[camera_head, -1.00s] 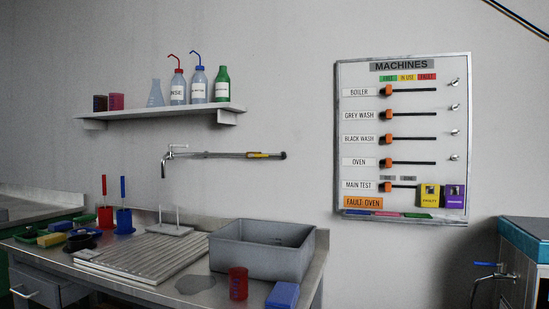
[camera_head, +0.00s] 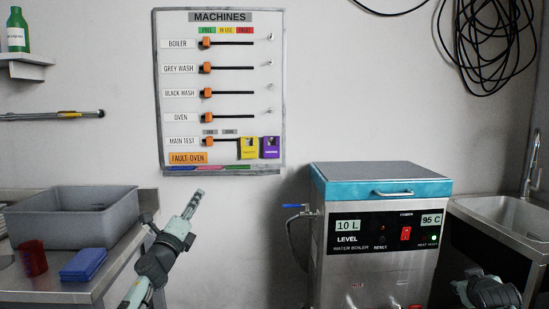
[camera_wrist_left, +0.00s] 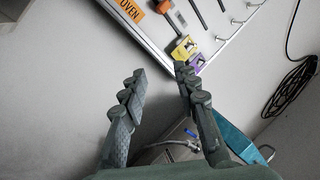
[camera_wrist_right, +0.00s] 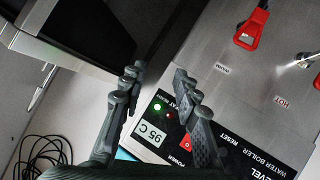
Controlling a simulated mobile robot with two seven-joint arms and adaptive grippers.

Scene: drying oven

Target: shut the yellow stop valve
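No yellow stop valve shows clearly in these views. A valve with a blue lever (camera_head: 293,207) is on the wall pipe left of the water boiler (camera_head: 378,190); it also shows in the left wrist view (camera_wrist_left: 191,133), partly behind a finger. My left gripper (camera_head: 197,198) points up, left of that valve and in front of the wall. In the left wrist view (camera_wrist_left: 161,72) its fingers are apart and empty. My right gripper (camera_head: 492,292) is low at the right, beside the boiler; in the right wrist view (camera_wrist_right: 159,72) its fingers are apart and empty before the boiler front.
The MACHINES board (camera_head: 218,90) hangs on the wall. A grey basin (camera_head: 70,222), a red cup (camera_head: 32,258) and a blue box (camera_head: 83,264) are on the left counter. A sink (camera_head: 500,215) is at the right. A black cable (camera_head: 487,45) hangs on the wall.

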